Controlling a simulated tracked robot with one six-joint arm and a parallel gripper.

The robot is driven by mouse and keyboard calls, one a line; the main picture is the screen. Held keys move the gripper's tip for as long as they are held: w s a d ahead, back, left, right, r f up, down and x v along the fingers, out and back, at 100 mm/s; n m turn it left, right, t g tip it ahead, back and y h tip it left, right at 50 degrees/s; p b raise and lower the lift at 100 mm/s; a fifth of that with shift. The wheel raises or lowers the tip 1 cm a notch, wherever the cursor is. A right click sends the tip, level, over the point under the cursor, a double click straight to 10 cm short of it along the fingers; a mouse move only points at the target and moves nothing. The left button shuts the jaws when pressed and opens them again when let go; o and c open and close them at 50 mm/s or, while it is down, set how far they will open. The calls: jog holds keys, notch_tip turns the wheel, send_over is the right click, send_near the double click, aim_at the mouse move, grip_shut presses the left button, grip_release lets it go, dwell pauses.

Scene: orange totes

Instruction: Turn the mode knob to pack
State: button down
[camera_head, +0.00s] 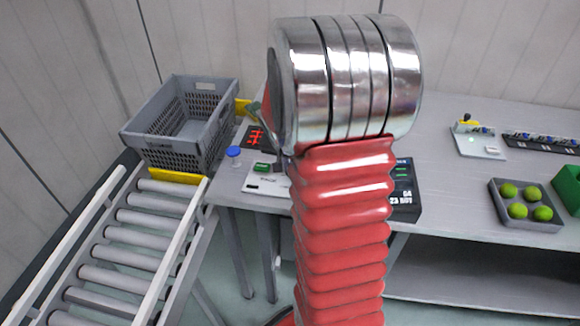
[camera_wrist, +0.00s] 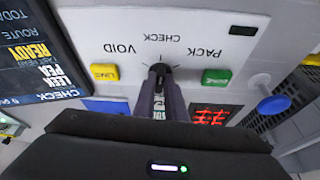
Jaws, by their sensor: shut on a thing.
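In the wrist view a white control panel (camera_wrist: 185,30) appears upside down, with the labels VOID, CHECK and PACK in an arc. The small dark mode knob (camera_wrist: 160,68) sits at the middle of the arc. My gripper (camera_wrist: 160,80) is shut on the knob, its fingers hiding much of it. The knob seems to face CHECK, but its exact pointing is hard to tell. A yellow button (camera_wrist: 104,72) lies near VOID and a green button (camera_wrist: 216,76) near PACK. In the head view my arm hides the gripper and the knob; part of the panel (camera_head: 268,186) shows.
A dark screen (camera_wrist: 40,50) stands beside the panel. A red-lit display (camera_wrist: 211,115), a blue round-topped post (camera_wrist: 273,105) and a grey crate (camera_head: 180,148) are close by. A roller conveyor (camera_head: 120,250) is at left. A tray of green balls (camera_head: 553,224) sits at right.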

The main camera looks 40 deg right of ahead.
jog(key=m+g, duration=0.1)
jog(key=m, duration=0.1)
jog(key=m+g, duration=0.1)
jog(key=m, duration=0.2)
jog(key=shift+w+h, duration=0.2)
jog(key=shift+h, duration=0.1)
jog(key=m, duration=0.2)
jog(key=m+g, duration=0.1)
jog(key=m, duration=0.1)
jog(key=m+g, duration=0.1)
jog(key=shift+w+m, duration=0.25)
jog(key=shift+m, duration=0.15)
jog(key=c, duration=1.8)
grip_release()
jog(key=shift+w, duration=0.1)
jog(key=shift+w+a+r, duration=0.1)
jog(key=shift+a+r, duration=0.05)
jog(key=shift+r, duration=0.3)
jog(key=v, duration=1.2)
jog(key=shift+r, duration=0.4)
